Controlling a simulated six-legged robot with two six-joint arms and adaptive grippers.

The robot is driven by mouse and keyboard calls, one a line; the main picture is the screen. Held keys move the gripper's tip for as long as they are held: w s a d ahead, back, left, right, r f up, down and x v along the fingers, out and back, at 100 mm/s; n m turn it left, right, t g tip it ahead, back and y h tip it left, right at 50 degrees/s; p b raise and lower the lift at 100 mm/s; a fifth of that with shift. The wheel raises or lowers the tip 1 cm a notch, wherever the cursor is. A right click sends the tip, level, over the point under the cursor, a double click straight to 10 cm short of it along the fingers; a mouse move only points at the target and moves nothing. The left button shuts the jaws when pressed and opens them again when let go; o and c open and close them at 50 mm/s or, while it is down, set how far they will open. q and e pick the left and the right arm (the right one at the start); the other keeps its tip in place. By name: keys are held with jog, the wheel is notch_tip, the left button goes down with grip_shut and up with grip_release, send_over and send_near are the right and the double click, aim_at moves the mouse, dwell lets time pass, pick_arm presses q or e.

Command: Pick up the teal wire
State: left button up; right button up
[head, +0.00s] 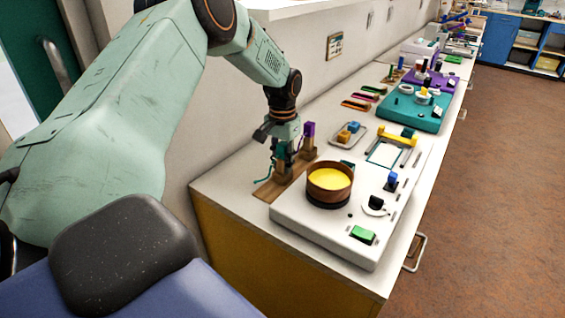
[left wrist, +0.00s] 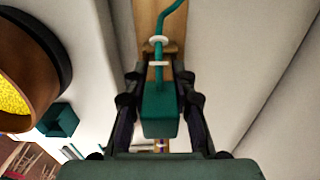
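The teal wire (head: 264,172) shows in the head view as a thin curved line left of my left gripper (head: 283,163). In the left wrist view the teal wire (left wrist: 172,17) runs down past white rings to a teal block (left wrist: 160,112) at its end. My left gripper (left wrist: 160,80) points down at a wooden stand (head: 283,185), with one dark finger on either side of the block. The fingers are close to its sides; I cannot tell whether they touch it. My right gripper is not in view.
A white board (head: 330,235) beside the stand holds a wooden bowl of yellow beads (head: 329,186) and a green block (head: 362,235). A purple block (head: 309,129) stands just right of my left gripper. A grey tray (head: 360,133) and a teal board (head: 385,112) lie farther back. The wall is close on the left.

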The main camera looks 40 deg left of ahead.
aim_at(280, 145)
pick_arm(q)
jog(key=shift+s, duration=0.1)
grip_shut()
jog(key=shift+r, duration=0.6)
jog(key=r, duration=0.1)
jog(key=r+p, duration=0.1)
jog(key=shift+s+r, duration=0.3)
jog(key=s+d+p, duration=0.2)
jog(key=s+p, duration=0.4)
jog(key=s, duration=1.1)
